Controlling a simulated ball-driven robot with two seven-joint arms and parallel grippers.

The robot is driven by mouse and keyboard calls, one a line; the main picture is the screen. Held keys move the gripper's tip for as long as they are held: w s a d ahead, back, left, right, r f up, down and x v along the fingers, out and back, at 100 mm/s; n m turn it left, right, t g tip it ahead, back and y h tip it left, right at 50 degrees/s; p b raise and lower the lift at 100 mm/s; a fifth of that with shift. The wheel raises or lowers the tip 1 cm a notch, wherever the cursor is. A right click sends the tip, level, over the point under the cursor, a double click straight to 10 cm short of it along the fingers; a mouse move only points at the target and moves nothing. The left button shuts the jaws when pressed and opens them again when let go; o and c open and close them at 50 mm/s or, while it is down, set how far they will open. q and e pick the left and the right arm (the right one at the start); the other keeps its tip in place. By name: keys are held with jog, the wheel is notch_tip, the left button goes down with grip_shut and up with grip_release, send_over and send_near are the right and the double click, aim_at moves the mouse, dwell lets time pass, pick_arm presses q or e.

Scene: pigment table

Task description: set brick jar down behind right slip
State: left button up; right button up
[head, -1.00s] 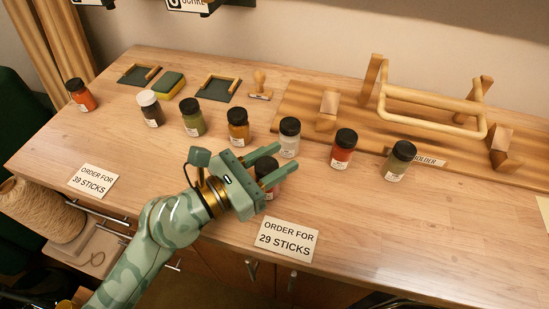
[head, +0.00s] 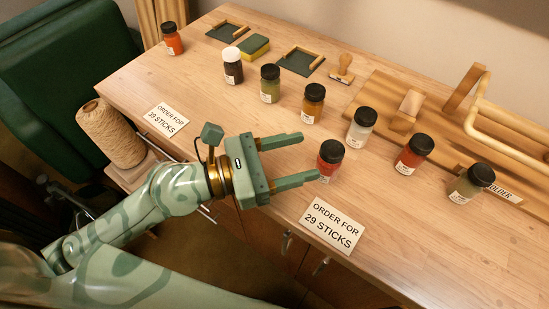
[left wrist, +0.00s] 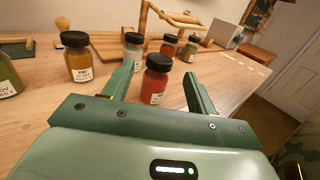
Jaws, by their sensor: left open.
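A red jar with a black lid (head: 329,163) stands upright on the table just behind the right slip (head: 332,225), which reads "ORDER FOR 29 STICKS". I take it as the brick jar; its label is too small to read in the head view. My left gripper (head: 309,156) is open and empty, its fingertips left of the jar and pulled back from around it. In the left wrist view the jar (left wrist: 156,86) stands ahead, between the lines of the open fingers (left wrist: 158,76). My right gripper is out of view.
Behind the red jar stand an ochre jar (head: 312,106), a pale jar (head: 361,130), another red jar (head: 412,156) and an olive jar (head: 471,185). The left slip (head: 168,119) lies near the front edge. A wooden holder stands at the back right.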

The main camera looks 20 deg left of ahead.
pick_arm(q)
jog(key=v, duration=0.2)
jog(key=shift+s+a+f+b, duration=0.15)
jog(key=shift+s+a+b, duration=0.05)
jog(key=shift+a+b, duration=0.15)
jog(key=shift+s+a, duration=0.25)
jog(key=shift+a, duration=0.05)
